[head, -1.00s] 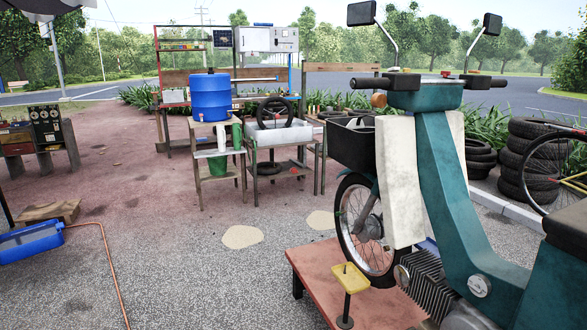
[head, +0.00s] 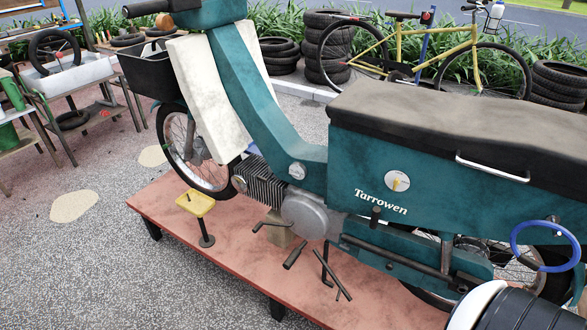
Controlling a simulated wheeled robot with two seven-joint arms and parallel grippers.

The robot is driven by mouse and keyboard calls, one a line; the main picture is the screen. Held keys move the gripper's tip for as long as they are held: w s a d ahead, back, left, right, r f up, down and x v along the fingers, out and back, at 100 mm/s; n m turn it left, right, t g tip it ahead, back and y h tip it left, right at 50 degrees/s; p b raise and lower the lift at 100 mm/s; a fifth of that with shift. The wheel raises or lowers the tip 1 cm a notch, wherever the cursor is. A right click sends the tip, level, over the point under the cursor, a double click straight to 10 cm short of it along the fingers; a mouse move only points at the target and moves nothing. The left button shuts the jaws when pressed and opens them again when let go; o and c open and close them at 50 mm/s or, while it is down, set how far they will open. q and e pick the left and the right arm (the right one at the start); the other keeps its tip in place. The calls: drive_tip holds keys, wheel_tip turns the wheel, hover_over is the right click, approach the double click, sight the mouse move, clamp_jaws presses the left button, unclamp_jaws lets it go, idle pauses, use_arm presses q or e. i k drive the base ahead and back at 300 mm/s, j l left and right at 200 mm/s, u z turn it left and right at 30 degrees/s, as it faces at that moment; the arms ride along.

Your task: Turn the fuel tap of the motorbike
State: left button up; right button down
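The motorbike (head: 265,110) is teal with a dark seat and stands side-on across the middle of the head view. The fuel tap (head: 397,181) is a white round plate with a small yellow lever on the teal side panel, above the word Tarrowen. The lever looks roughly upright, with nothing touching it. Neither my left nor my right gripper is in view.
The bike stands on a low red platform (head: 225,255). A small yellow-topped stand (head: 195,204) is at the platform's front edge. A blue ring (head: 514,246) and a white-and-black rounded form partly cover the lower right. A yellow bicycle (head: 400,48) stands behind.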

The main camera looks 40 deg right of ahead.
sight(295, 174)
drive_tip(key=i+z, duration=0.1)
drive_tip(key=z, duration=1)
